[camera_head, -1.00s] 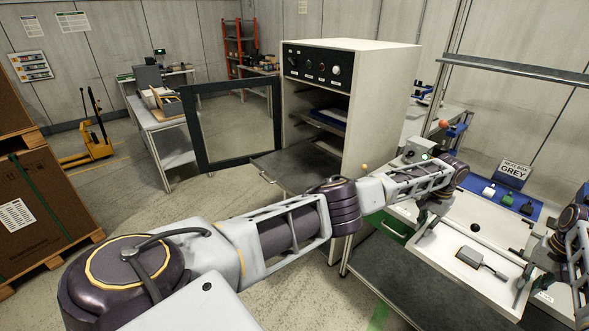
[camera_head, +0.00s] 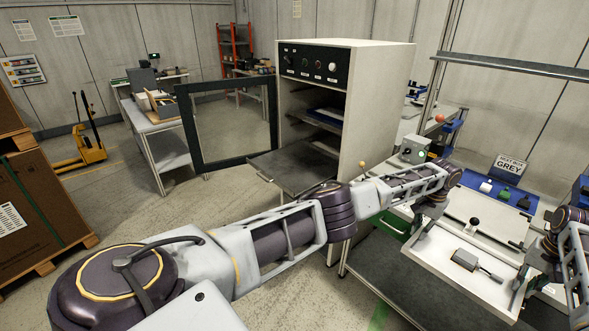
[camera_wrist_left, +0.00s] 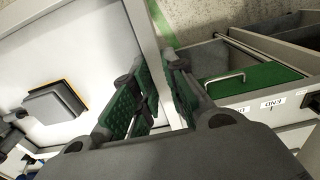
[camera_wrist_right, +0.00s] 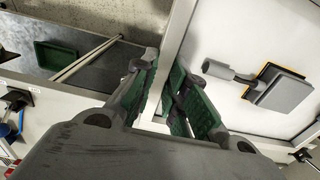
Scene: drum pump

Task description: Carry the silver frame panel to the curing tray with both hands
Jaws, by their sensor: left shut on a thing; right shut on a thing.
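The silver frame panel (camera_head: 437,268), a pale flat plate with a raised rim, is held between both my grippers at the right of the head view. A grey block with a stem (camera_head: 466,259) lies on it. My left gripper (camera_head: 424,218) is shut on its left rim, and the green finger pads straddle that rim in the left wrist view (camera_wrist_left: 155,85). My right gripper (camera_head: 524,285) is shut on the opposite rim, also seen in the right wrist view (camera_wrist_right: 170,90). A dark flat tray (camera_head: 290,170), perhaps the curing tray, sticks out of the open oven cabinet.
The oven cabinet (camera_head: 375,105) stands mid-view with its framed door (camera_head: 230,125) swung open to the left. A bench with a GREY sign (camera_head: 509,165) is beyond the panel. Boxes on a pallet (camera_head: 40,200) stand at left. Open floor lies before the oven.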

